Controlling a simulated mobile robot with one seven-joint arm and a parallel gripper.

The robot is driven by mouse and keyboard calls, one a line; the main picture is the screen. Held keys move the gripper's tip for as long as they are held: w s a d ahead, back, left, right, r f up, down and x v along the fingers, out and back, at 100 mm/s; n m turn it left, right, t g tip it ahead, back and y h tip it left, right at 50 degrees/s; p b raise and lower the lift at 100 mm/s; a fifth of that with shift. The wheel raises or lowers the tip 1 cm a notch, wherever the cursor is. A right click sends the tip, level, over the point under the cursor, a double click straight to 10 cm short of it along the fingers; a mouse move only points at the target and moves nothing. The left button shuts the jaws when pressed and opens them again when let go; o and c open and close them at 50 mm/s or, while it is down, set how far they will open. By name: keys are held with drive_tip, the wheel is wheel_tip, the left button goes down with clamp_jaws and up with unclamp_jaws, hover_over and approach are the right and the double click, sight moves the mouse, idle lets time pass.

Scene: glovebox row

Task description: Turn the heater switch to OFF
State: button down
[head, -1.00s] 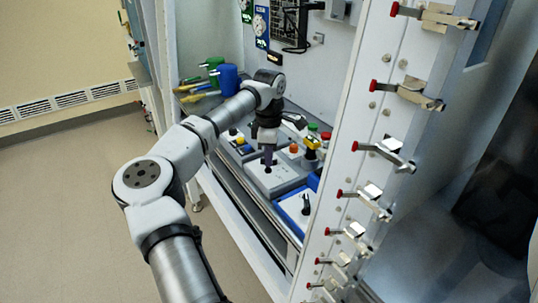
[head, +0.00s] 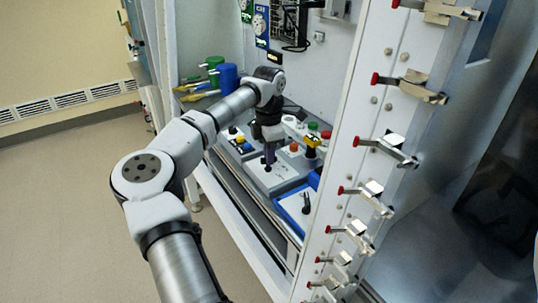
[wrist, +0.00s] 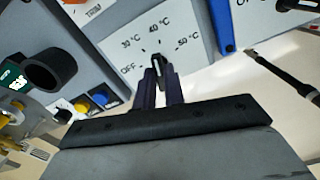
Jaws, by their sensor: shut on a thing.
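The heater switch is a dark knob with a light pointer (wrist: 157,60) on a pale dial plate (wrist: 180,38) marked OFF, 30 °C, 40 °C and 50 °C. In the wrist view its pointer points up the plate, near the 40 °C mark and away from OFF at the left. My gripper (wrist: 158,82) is shut on the knob, one dark finger on each side. In the head view my gripper (head: 269,155) reaches down onto the pale-topped heater box (head: 283,176); the fingers hide most of the knob there.
A blue-edged box with a black lever (head: 305,204) stands close to the right. Boxes with red, green and orange buttons (head: 293,147) lie behind. A blue container (head: 227,76) stands at the back left. The white post with red-tipped latches (head: 372,142) bounds the right side.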

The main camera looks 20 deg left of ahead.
drive_tip(key=shift+n, duration=1.2)
drive_tip(key=c, duration=1.5)
unclamp_jaws()
wheel_tip(320, 180, up, 14)
drive_tip(key=shift+f+b, duration=0.1)
drive_tip(key=shift+b, duration=1.1)
drive_tip(key=shift+a, duration=0.1)
